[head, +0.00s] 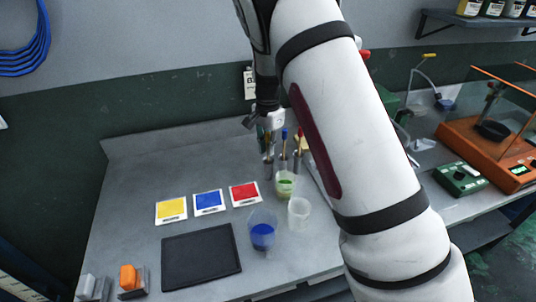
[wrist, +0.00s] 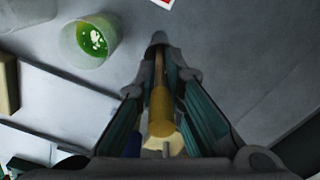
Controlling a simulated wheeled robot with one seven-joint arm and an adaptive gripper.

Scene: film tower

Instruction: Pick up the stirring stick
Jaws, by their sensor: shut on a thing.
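In the head view my gripper (head: 268,148) is low over the back of the bench, at the leftmost of several upright grey tool holders. In the wrist view my gripper (wrist: 160,85) is shut on a slim wooden stick with a thick ochre-yellow part (wrist: 160,112), which I take for the stirring stick. A round grey piece lies beyond the fingertips around the stick's far end. Whether the stick is clear of its holder cannot be told. Its lower end is hidden.
Tools with a blue handle (head: 284,134) and a wooden handle (head: 298,143) stand just right. A cup of green liquid (head: 285,184), a clear cup (head: 299,213) and a cup of blue liquid (head: 262,232) are in front. Colour cards and a black mat (head: 201,257) lie left.

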